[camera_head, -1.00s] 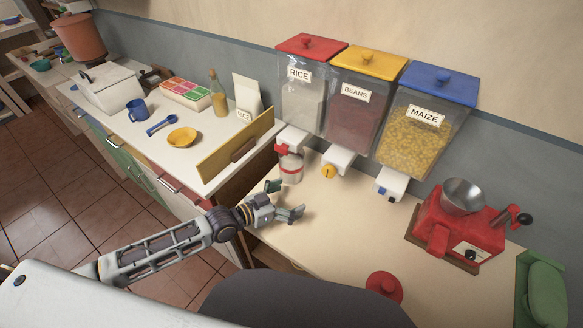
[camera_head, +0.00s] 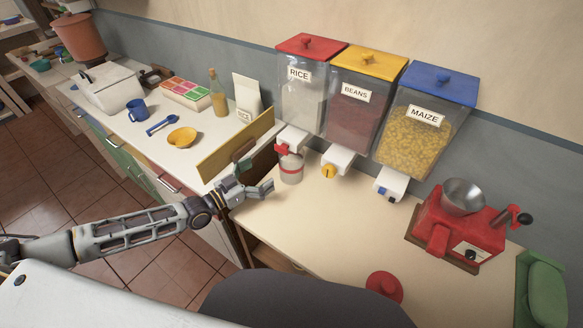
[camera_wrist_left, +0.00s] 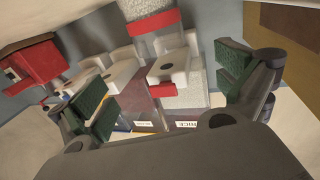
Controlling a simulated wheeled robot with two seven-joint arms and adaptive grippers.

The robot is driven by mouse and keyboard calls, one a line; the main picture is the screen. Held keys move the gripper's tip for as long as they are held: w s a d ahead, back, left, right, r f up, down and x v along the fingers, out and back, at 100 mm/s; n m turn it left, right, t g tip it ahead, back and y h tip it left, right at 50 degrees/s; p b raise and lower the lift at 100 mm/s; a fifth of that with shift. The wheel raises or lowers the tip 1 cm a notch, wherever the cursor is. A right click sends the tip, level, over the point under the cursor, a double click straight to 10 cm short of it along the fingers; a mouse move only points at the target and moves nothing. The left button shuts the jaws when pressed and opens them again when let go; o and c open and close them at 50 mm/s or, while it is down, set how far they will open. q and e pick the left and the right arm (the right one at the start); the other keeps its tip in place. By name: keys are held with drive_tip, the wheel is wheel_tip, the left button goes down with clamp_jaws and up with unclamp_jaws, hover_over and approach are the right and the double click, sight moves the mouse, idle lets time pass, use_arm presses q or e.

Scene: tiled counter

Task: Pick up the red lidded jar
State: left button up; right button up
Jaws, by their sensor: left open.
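A clear jar with a red band and pale contents (camera_head: 291,168) stands upright under the rice dispenser's spout. It shows upside down at the top of the left wrist view, with its red band (camera_wrist_left: 151,22). A round red lid with a knob (camera_head: 384,286) is at the counter's front; I cannot tell what is beneath it. My left gripper (camera_head: 256,179) is open and empty, just left of the banded jar and apart from it. Its green-padded fingers (camera_wrist_left: 165,92) are spread wide in the wrist view. My right gripper is not in view.
Rice (camera_head: 303,97), beans (camera_head: 354,110) and maize (camera_head: 415,130) dispensers hang above the counter (camera_head: 330,225), their spouts low over it. A wooden board (camera_head: 226,150) stands close behind my left gripper. A red mill (camera_head: 462,228) stands right. The counter's middle is clear.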

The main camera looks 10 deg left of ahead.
sight(291, 165)
use_arm(q)
drive_tip(key=x, duration=0.8)
drive_tip(key=shift+w+d, duration=0.2)
drive_tip(key=shift+w, duration=0.05)
idle(0.4)
drive_tip(key=shift+w, duration=0.1)
drive_tip(key=x, duration=0.5)
drive_tip(key=shift+f, duration=0.1)
idle(0.7)
idle(0.3)
drive_tip(key=c, duration=1.9)
drive_tip(key=shift+w, duration=0.1)
drive_tip(key=shift+c, duration=1)
